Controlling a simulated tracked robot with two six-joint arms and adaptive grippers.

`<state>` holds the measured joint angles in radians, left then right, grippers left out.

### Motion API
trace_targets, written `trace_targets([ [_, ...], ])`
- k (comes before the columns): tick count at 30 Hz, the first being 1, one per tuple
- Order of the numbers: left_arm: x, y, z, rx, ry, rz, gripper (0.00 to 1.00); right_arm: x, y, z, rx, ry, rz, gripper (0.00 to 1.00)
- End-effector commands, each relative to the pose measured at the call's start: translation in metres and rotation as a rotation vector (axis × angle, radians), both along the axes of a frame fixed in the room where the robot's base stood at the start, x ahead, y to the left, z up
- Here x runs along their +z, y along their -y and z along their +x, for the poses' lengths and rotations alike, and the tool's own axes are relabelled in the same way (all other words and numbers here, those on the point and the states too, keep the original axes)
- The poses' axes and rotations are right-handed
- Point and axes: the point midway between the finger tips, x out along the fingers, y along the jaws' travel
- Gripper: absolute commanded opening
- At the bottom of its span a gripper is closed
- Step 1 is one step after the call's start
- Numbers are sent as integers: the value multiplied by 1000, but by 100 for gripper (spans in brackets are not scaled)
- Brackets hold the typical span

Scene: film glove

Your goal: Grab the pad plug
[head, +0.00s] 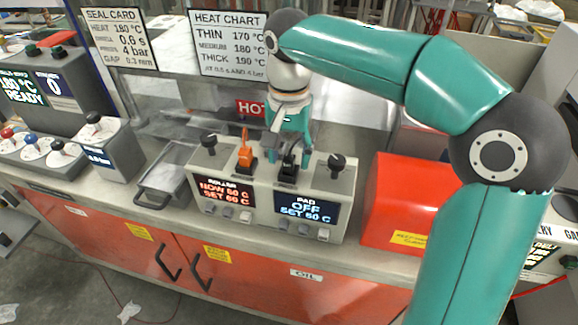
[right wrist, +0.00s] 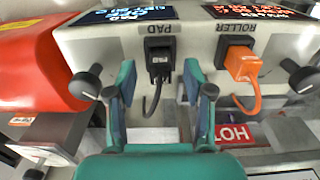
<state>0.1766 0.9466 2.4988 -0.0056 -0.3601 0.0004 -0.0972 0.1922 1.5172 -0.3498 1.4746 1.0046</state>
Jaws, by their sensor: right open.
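The pad plug (head: 288,172) is black and sits in the socket under the PAD label on the grey control box (head: 262,186). In the right wrist view the plug (right wrist: 159,62) shows with its black cord looping down. My right gripper (head: 289,152) is open above it in the head view. In the right wrist view the fingers of my right gripper (right wrist: 160,80) stand apart, one on each side of the plug and cord; I see no contact. My left gripper is not in view.
An orange roller plug (head: 245,155) sits beside the pad plug. Black knobs (head: 208,144) (head: 337,163) stand at the box's ends. A red box (head: 396,200) is close on the right. A metal tray (head: 165,178) lies left. A HOT sign (head: 251,108) is behind.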

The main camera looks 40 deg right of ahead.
Motion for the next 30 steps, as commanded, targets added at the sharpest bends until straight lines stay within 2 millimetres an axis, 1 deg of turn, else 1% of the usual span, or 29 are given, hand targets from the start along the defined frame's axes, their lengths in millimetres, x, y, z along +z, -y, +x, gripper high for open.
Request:
trace_targets([
  [1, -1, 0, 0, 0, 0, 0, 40, -8, 0, 0, 0, -4, 0, 52],
  [4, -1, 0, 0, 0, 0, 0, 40, -16, 0, 0, -1, -1, 0, 52],
  [12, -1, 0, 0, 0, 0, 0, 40, -19, 0, 0, 0, 1, 0, 52],
  [14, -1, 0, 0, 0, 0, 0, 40, -19, 0, 0, 0, 1, 0, 42],
  [21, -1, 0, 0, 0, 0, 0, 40, -18, 0, 0, 0, 1, 1, 2],
  [22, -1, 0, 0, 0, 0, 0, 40, -18, 0, 0, 0, 1, 1, 0],
  [30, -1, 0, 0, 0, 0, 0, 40, -18, -1, 1, 0, 1, 0, 0],
])
